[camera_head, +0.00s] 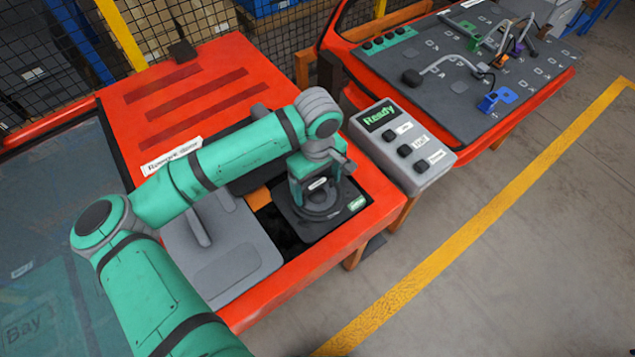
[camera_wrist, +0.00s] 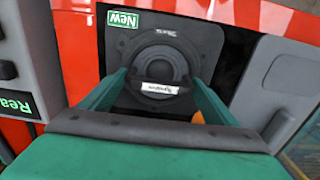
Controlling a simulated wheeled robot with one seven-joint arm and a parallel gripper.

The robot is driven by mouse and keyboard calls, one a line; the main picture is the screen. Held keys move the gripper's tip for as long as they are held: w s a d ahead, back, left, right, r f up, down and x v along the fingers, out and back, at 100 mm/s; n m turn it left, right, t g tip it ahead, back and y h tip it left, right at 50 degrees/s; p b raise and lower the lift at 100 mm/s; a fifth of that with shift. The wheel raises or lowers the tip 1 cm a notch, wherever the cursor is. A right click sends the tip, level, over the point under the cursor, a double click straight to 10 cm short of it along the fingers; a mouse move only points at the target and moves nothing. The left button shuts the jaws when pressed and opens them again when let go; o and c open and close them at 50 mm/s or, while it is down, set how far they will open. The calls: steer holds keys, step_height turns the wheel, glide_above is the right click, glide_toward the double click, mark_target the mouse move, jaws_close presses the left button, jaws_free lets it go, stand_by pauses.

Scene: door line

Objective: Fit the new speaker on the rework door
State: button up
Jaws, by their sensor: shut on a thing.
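The new speaker (camera_head: 328,214) is a black square plate with a round cone and a green "New" label. It also shows in the wrist view (camera_wrist: 185,45). My gripper (camera_head: 318,190) is over its middle, with a finger on each side of the small white-labelled bar on the cone, shut on it; the fingers show in the wrist view (camera_wrist: 158,85). The speaker is at the right end of a dark opening in the red rework door (camera_head: 360,222). I cannot tell whether it is seated or held just above.
A grey panel with a raised handle (camera_head: 222,250) lies left of the opening. An orange piece (camera_head: 258,197) shows inside it. A grey button box (camera_head: 403,145) reading "Ready" stands close on the right. Another red door (camera_head: 470,75) with a dark panel stands beyond.

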steer(key=shift+f, duration=0.15)
steer(key=o, duration=1.4)
steer(key=shift+c, duration=0.2)
step_height(320, 180, up, 11)
steer(key=shift+f, duration=0.1)
